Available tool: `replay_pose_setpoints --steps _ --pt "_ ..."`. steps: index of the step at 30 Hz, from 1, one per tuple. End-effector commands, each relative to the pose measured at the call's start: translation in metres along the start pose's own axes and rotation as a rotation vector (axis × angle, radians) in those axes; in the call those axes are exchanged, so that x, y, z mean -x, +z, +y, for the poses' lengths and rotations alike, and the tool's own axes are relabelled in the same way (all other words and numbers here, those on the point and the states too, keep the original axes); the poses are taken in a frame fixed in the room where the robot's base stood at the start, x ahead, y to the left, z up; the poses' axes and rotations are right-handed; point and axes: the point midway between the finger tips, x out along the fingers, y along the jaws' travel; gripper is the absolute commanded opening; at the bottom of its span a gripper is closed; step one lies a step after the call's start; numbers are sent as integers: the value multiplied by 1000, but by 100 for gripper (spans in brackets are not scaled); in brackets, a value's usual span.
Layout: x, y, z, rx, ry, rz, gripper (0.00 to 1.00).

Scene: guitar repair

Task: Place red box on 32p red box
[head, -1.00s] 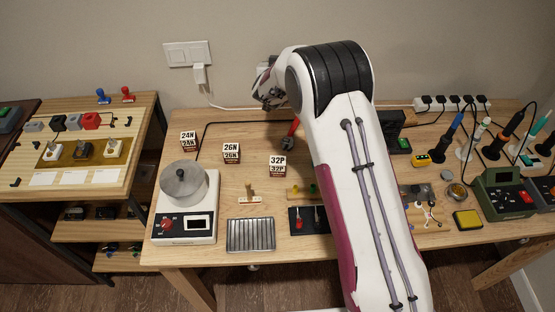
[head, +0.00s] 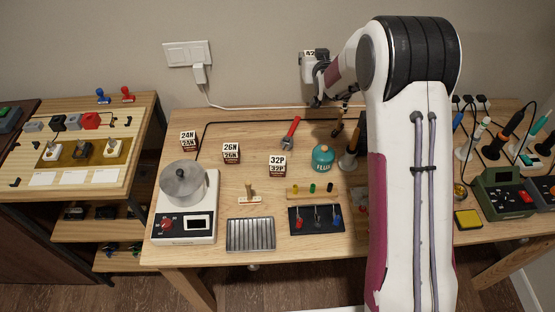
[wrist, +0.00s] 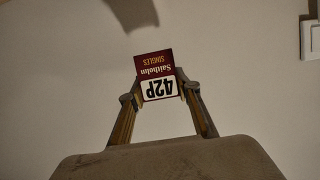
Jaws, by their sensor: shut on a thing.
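My gripper (wrist: 158,86) is shut on a dark red box (wrist: 153,66) with a white label reading 42P, upside down in the wrist view. Only the wall shows behind it. In the head view the held box (head: 309,53) shows a "42" label, high near the back wall; the arm links partly hide the gripper. The 32P box (head: 277,166), white-labelled with dark red below, stands upright on the table, lower and to the left of the held box. Nothing is on top of it.
The 26N box (head: 231,153) and 24N box (head: 188,140) stand to the left.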

Motion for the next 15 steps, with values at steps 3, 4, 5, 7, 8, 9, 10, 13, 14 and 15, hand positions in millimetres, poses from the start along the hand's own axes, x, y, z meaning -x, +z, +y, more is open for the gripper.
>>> replay_pose_setpoints --steps 3,4,5,7,8,9,10,13,14,15 --pt "7 -1 5 10 -23 3 8" --pt "9 0 6 12 -30 3 8" --pt "11 0 7 14 -37 3 8" --pt "15 2 8 20 -54 1 8" --pt "17 2 8 24 -61 2 8" --pt "20 3 9 27 -72 3 8" --pt "22 3 9 30 -80 3 8" --pt "29 6 9 41 -109 3 8" --pt "31 8 9 44 -118 3 8" --pt "34 10 9 48 -131 1 8"
